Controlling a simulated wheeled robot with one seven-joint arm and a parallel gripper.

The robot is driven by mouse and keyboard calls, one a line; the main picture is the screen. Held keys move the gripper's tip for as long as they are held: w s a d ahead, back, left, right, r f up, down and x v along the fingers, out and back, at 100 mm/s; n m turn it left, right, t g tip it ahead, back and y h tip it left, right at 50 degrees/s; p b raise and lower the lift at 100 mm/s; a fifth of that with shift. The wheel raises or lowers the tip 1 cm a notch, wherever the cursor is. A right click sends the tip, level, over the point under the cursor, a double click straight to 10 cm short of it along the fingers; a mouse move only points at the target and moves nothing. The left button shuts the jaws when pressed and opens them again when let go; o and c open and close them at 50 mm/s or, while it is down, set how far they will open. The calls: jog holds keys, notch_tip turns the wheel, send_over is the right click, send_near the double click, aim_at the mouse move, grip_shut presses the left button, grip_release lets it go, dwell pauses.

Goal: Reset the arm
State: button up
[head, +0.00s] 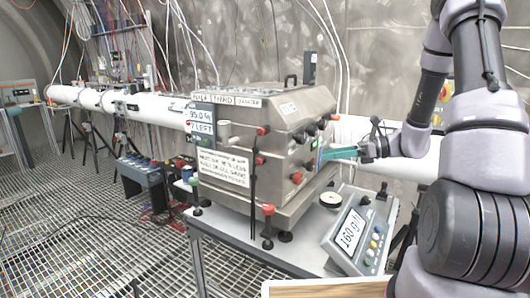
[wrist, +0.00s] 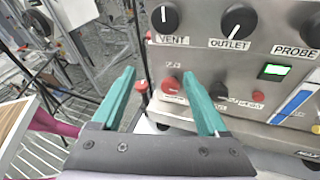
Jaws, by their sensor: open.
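My gripper (head: 342,153) is at the right side of the steel machine (head: 275,120), with its teal fingers pointing left toward the machine's front panel. In the wrist view my gripper (wrist: 158,100) has its two teal fingers spread apart, with nothing held between them. A red knob (wrist: 172,85) on the panel shows between the fingers, near the right one. The fingertips look close to the panel; I cannot tell whether they touch it.
Black knobs labelled VENT (wrist: 165,17) and OUTLET (wrist: 239,20) sit above the fingers, beside a lit green display (wrist: 273,72). A scale reading 160 g (head: 349,235) stands on the table (head: 235,238) below. A white pipe (head: 150,108) runs behind. A wooden surface (head: 325,289) lies at the bottom.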

jog(key=s+a+r+n+g+h, duration=0.25)
jog(key=s+r+n+h, duration=0.45)
jog(key=s+r+n, duration=0.45)
jog(key=s+d+r+n+t+h, duration=0.5)
jog(key=s+r+n+t+h, duration=0.1)
jog(key=s+r+n, duration=0.1)
jog(key=shift+v, duration=1.05)
jog(key=shift+d, duration=0.2)
dwell(3.0)
jog(key=shift+s, duration=0.1)
dwell(1.0)
